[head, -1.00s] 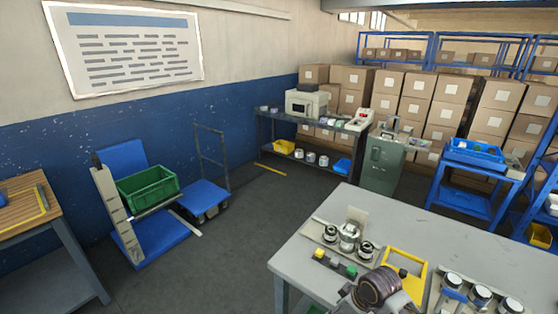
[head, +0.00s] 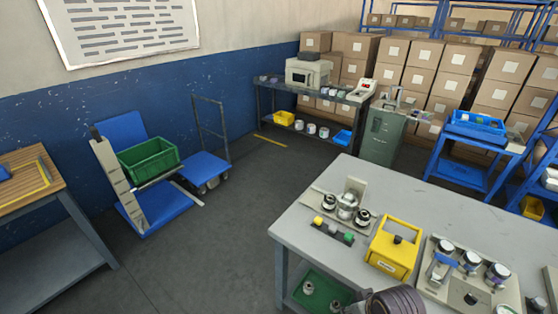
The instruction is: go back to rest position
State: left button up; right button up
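Neither of my grippers shows in the head view. A dark ribbed rounded part, which looks like a piece of one of my arms, rises at the bottom edge right of centre, in front of the grey table (head: 300,225). The gripper that belongs to it is hidden or out of the picture. On the table stand a yellow box (head: 394,250) with a dark knob on top, a fixture plate with several metal-and-black round parts (head: 346,206), and a light tray (head: 434,291) with several white-topped jars. A strip with coloured buttons (head: 332,231) lies in front of the fixture.
A green tray (head: 325,287) sits on a shelf under the table. A green crate (head: 148,158) rests on a blue lift at left, beside a blue cart (head: 203,168). A wooden-topped bench (head: 25,180) stands far left. The floor (head: 215,250) between is clear.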

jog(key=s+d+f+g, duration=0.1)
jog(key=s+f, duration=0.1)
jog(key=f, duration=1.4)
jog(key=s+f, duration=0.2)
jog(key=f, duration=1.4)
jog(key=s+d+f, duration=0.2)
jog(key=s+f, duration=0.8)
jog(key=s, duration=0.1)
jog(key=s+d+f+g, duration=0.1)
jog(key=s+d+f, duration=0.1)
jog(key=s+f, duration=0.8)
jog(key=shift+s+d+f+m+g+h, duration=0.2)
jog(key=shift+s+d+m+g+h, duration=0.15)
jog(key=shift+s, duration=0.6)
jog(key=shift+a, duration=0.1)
